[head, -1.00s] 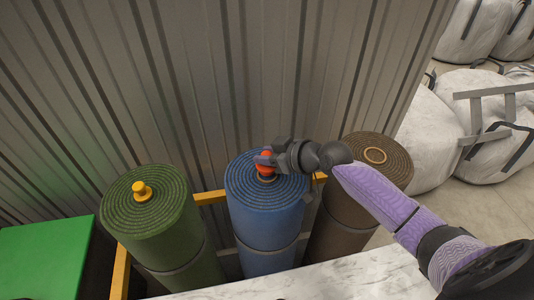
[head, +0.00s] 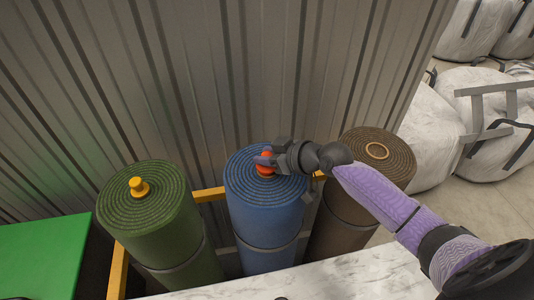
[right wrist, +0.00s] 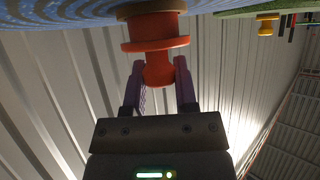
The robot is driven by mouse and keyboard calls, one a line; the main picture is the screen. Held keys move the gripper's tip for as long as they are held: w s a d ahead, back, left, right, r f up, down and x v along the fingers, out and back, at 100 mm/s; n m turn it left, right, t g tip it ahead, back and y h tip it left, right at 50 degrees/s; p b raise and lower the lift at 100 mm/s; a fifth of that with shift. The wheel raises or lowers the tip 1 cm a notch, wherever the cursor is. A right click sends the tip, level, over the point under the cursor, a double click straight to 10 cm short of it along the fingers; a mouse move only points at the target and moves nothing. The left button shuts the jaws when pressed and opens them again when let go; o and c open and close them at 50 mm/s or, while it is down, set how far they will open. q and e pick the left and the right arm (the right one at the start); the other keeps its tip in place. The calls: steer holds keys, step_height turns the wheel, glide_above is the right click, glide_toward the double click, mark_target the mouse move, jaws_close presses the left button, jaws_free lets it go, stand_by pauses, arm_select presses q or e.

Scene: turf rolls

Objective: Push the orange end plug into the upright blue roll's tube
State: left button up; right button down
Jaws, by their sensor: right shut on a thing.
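The orange end plug (head: 265,170) is at the centre of the upright blue roll's (head: 262,206) top. In the right wrist view, the plug's flange (right wrist: 155,44) stands off the roll, and its stem lines up with the tan tube mouth (right wrist: 150,8). Part of the stem shows between flange and tube; whether its tip is inside the tube is hard to tell. My right gripper (head: 264,160) is shut on the plug's knob, with a finger on each side in the right wrist view (right wrist: 159,80). My left gripper is not in view.
A green roll (head: 150,225) with a yellow plug (head: 139,187) stands left. A brown roll (head: 350,212) with an open tube stands right, close to my right arm. A corrugated wall (head: 200,80) is behind, and a marble surface (head: 350,278) in front.

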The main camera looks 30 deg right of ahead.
steer(key=shift+f+b, duration=0.35)
steer(key=shift+f, duration=0.25)
steer(key=shift+f, duration=0.1)
steer(key=shift+c, duration=1.6)
jaws_free()
steer(key=p+v, duration=0.1)
steer(key=v, duration=0.8)
steer(key=shift+s+d+p, duration=0.15)
steer(key=shift+s+p, duration=0.15)
steer(key=shift+p, duration=0.1)
steer(key=shift+r, duration=0.25)
